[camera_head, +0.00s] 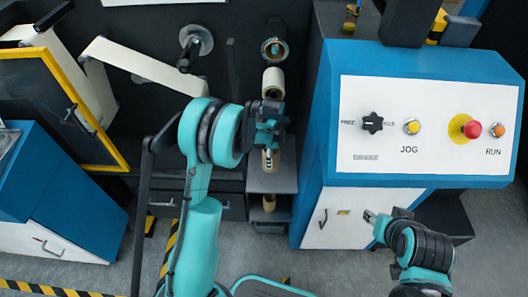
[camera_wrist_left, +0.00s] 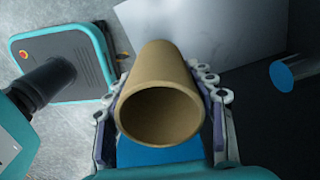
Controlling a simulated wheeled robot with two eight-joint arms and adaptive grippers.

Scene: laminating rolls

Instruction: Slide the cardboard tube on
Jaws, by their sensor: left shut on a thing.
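The cardboard tube (camera_wrist_left: 157,72) is tan and hollow in the left wrist view, its open end facing the camera. My left gripper (camera_wrist_left: 160,100) has a finger on each side of it and is shut on it. In the head view the left gripper (camera_head: 268,122) is at the centre, with a pale tube section (camera_head: 273,84) just above it in the picture.
The blue control cabinet (camera_head: 420,75) with knob and buttons stands close on the right. A grey shelf unit (camera_head: 285,178) is below the left gripper, with a tan cylindrical piece (camera_head: 269,203) near it. A yellow-edged frame (camera_head: 55,52) is at left.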

